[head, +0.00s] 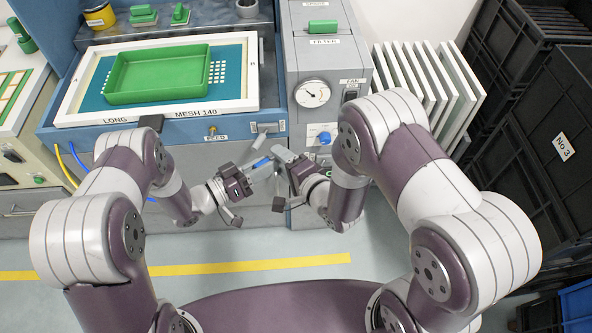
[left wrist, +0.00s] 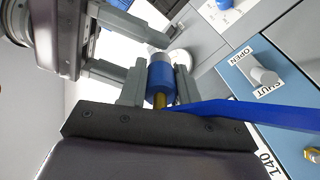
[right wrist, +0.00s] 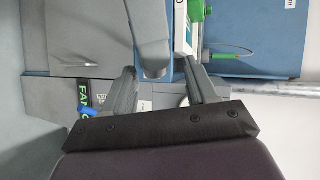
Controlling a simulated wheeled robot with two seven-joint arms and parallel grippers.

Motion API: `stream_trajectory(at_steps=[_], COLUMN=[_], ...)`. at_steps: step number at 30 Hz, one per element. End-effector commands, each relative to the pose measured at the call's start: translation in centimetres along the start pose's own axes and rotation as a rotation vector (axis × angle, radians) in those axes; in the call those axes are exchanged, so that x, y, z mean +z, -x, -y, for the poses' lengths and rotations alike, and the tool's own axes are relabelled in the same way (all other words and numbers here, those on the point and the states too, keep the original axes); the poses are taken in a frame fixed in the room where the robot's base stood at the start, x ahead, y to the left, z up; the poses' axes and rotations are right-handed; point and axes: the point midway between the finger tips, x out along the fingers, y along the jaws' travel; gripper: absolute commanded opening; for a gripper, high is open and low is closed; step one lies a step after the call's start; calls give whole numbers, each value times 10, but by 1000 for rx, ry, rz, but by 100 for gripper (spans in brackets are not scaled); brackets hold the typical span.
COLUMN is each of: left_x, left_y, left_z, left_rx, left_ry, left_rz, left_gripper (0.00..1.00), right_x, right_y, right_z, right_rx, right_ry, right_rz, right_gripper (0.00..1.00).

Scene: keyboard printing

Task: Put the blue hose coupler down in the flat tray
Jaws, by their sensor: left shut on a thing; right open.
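The blue hose coupler (left wrist: 160,82) sits between the fingers of my left gripper (left wrist: 155,88), with a pale metal upper end and a brass-coloured lower end. In the head view my left gripper (head: 258,168) is shut on it in front of the machine; only a small blue part shows there. My right gripper (head: 287,163) is open, close beside the left one. In the right wrist view its fingers (right wrist: 162,88) stand apart. The green flat tray (head: 112,76) lies on the framed mesh screen at upper left, away from both grippers, and looks empty.
The white screen frame (head: 75,100) surrounds the tray. A grey panel with a gauge (head: 312,93) and a blue knob (head: 325,138) stands to its right. A blue strip (left wrist: 240,113) crosses the left wrist view. White panels (head: 440,85) and black crates (head: 525,130) stand at right.

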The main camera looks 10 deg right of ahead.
Motion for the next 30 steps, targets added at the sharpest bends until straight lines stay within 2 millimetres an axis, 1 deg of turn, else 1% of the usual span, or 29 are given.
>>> stream_trajectory(at_steps=[1, 6, 9, 12, 17, 20, 23, 24, 27, 30], left_x=[0, 0, 0, 0, -5, -15, -30, -36, -50, -60], left_y=[0, 0, 0, 0, 4, 17, 36, 45, 61, 73], left_z=[0, 0, 0, 0, -4, -15, -31, -37, -51, -59], left_rx=[0, 0, 0, 0, -30, -117, -249, -307, -429, -515], left_ry=[0, 0, 0, 0, 1, 1, 1, -1, -2, -1], left_rz=[0, 0, 0, 0, -22, -74, -156, -191, -269, -323], left_gripper=[0, 0, 0, 0, 0, 0, 0, 0, 0, 0], right_x=[-1, -1, -1, -1, 0, 0, 0, 0, 0, 0], right_y=[12, 53, 71, 84, 91, 91, 91, 91, 91, 91], right_z=[0, 0, 0, 0, 0, 0, 0, 0, 0, 0], right_rx=[2, 1, 1, 2, 0, 0, 0, 0, 0, 0], right_ry=[-1, -2, -2, -2, -1, -1, -1, -1, -1, -1], right_rz=[-2, -2, -2, -1, -1, 0, 0, 0, 0, 0], right_gripper=[57, 57, 57, 57, 57, 57, 57, 57, 57, 57])
